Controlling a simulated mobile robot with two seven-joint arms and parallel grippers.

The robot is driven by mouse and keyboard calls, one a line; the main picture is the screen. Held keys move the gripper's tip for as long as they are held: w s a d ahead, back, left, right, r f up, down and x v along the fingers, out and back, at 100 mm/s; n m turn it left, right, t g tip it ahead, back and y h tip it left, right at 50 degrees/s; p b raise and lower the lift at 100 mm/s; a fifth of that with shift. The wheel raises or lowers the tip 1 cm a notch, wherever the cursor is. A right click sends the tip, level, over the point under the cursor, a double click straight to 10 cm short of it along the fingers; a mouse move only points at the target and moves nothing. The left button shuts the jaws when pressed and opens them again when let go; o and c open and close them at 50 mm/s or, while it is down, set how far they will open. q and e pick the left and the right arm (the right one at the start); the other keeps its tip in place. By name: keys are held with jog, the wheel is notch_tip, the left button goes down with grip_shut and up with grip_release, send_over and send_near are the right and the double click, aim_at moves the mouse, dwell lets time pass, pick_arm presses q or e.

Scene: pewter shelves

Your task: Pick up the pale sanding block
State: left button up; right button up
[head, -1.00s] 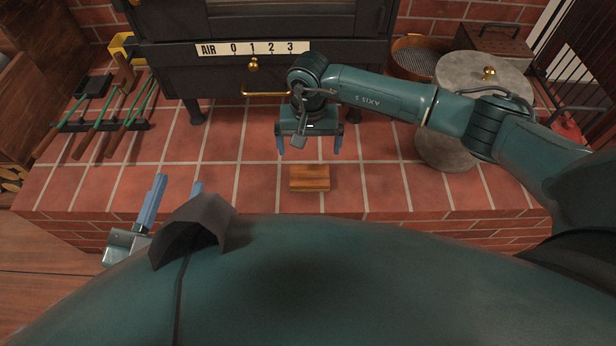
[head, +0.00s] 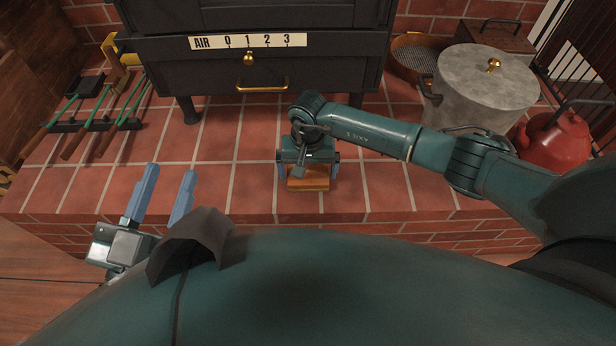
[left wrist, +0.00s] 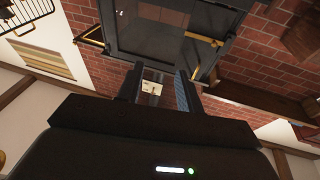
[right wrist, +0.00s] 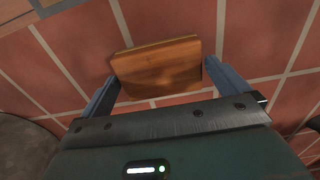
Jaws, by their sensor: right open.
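The sanding block, a flat orange-brown wooden block (head: 309,185), lies on the red tiled hearth near its front edge. My right gripper (head: 308,177) is open above the block and partly covers it in the head view. In the right wrist view the block (right wrist: 157,67) lies between the two blue fingers, with a visible gap on the right finger's side and the left finger close to its edge. My left gripper (head: 170,174) is open and empty, low at the left in front of the hearth. It also shows open in the left wrist view (left wrist: 160,76).
A black stove (head: 260,75) with a brass handle stands behind. Green-handled tools (head: 100,120) lie at the left. A grey lidded pot (head: 485,90), a red kettle (head: 555,140) and a round sieve (head: 415,58) stand at the right. Tiles around the block are clear.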

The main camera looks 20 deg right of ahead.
aim_at(308, 173)
pick_arm(q)
jog(key=shift+f, duration=0.1)
pick_arm(e)
jog(key=c, duration=0.7)
jog(key=shift+r, duration=0.1)
jog(key=shift+c, duration=0.2)
jog(key=shift+r, duration=0.3)
pick_arm(q)
jog(key=p, duration=0.3)
jog(key=shift+a+m+y+p, duration=0.35)
jog(key=shift+a+m+y, duration=0.05)
pick_arm(e)
notch_tip(308, 173, up, 9)
jog(key=shift+r, duration=0.15)
pick_arm(q)
jog(key=shift+f, duration=0.1)
